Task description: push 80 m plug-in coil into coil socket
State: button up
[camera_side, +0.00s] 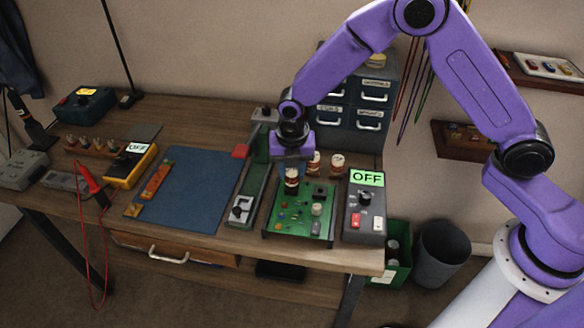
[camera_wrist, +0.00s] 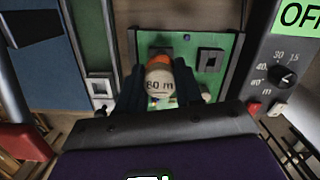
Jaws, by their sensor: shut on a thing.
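The 80 m plug-in coil (camera_wrist: 160,86) is a cream cylinder marked "80 m" with an orange band. It sits between the dark fingers of my gripper (camera_wrist: 161,74), which is shut on it. In the side view the coil (camera_side: 291,178) hangs below my gripper (camera_side: 292,166), over the back left part of the green circuit board (camera_side: 283,224). A dark square socket (camera_side: 319,190) shows on the board to the right of the coil; a square socket also shows in the wrist view (camera_wrist: 210,61). I cannot tell whether the coil's lower end touches the board.
Two other coils (camera_side: 337,164) stand behind the board. A grey box reading OFF (camera_side: 364,213), with a knob and switches, is close on the right. A green and grey fixture (camera_side: 246,194) is on the left, beside a blue mat (camera_side: 189,195). Drawers (camera_side: 365,125) stand behind.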

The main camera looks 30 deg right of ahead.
jog(key=shift+f, duration=0.8)
dwell(1.2)
jog(key=o, duration=1.1)
jog(key=r, duration=0.5)
jog(key=s+r, duration=0.1)
jog(key=r, duration=0.5)
jog(key=a+r, duration=0.1)
jog(key=r, duration=0.5)
jog(key=shift+s+r, duration=0.2)
jog(key=shift+s, duration=0.2)
jog(key=s+d+m, duration=0.5)
jog(key=s, duration=0.5)
jog(key=s+d+m, duration=0.5)
jog(key=s+m, duration=0.1)
jog(key=s, duration=0.3)
jog(key=s+d+m+g+y, duration=0.1)
jog(key=s+d+m, duration=0.4)
jog(key=s, duration=0.5)
jog(key=shift+s+d+f+m, duration=0.1)
jog(key=shift+s+d+m, duration=0.2)
jog(key=shift+d, duration=0.15)
